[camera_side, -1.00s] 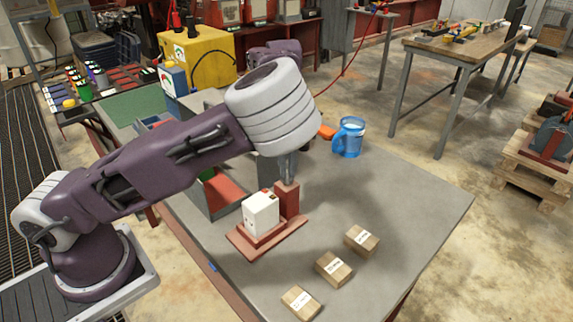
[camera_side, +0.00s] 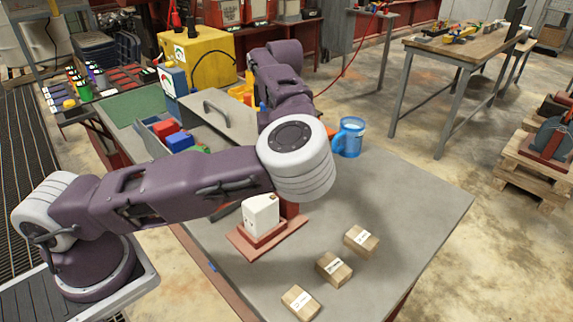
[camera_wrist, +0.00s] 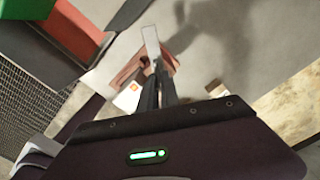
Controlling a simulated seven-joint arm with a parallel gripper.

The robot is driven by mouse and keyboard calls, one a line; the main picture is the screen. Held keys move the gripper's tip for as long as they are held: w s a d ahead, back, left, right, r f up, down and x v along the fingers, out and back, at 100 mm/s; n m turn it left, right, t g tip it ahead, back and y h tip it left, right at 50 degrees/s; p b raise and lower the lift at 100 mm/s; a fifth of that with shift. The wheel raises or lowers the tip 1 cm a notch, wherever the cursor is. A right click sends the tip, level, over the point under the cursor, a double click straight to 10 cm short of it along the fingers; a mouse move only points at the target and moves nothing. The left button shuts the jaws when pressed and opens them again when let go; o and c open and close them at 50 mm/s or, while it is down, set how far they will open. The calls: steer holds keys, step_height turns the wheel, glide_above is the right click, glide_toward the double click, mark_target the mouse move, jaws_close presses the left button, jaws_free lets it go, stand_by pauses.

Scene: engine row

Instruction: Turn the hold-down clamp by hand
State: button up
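The fixture is a reddish base (camera_side: 246,244) on the grey bench, with a white box (camera_side: 261,214) and a reddish post (camera_side: 291,210) behind it. My round white wrist joint covers the post's top and my gripper in the side view. In the wrist view, the reddish fixture (camera_wrist: 128,64) and part of the white box (camera_wrist: 128,97) show beside my gripper (camera_wrist: 159,86). A pale flat bar (camera_wrist: 152,42), possibly the clamp's arm, stands just beyond the dark fingers. I cannot tell whether the fingers touch it or grip anything.
Several small cartons (camera_side: 334,268) lie in front and right of the fixture. A blue mug (camera_side: 349,137) stands behind, to the right. A compartment tray (camera_side: 152,127) with red and blue pieces is at the back left. The bench's right side is clear.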

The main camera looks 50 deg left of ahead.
step_height(320, 180, up, 7)
stand_by(0.3)
